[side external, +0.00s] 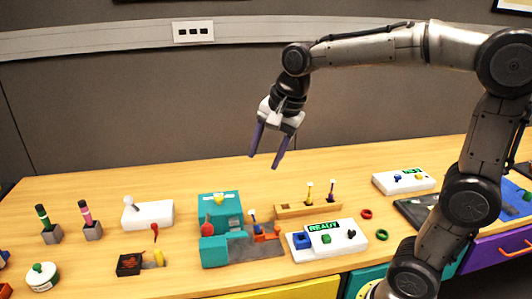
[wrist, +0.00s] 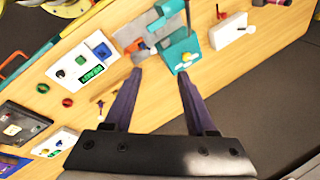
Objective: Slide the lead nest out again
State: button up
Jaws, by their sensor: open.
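A teal machine (side external: 219,205) stands at the table's middle, with a yellow knob on top and a red knob at its front. A grey plate (side external: 262,246) extends from it to the right. On the plate sits an orange piece (side external: 268,236) beside a blue-topped post (side external: 254,219). No label shows which part is the lead nest; the orange piece on the plate may be it. The wrist view also shows the teal machine (wrist: 181,54) and the grey plate (wrist: 130,33). My gripper (side external: 263,162) is open, empty and well above the table, apart from everything. Its fingers (wrist: 160,72) point toward the teal machine.
A white box with a lever (side external: 148,214) is at left. The space around my gripper is clear.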

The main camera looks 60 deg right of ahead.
jog(key=m+g, duration=0.2)
jog(key=g, duration=0.2)
send_over(278, 228)
notch_tip(278, 228, down, 15)
notch_tip(278, 228, down, 13)
jog(key=shift+w+f, duration=0.1)
jog(key=shift+c, duration=0.2)
grip_shut()
dwell(0.8)
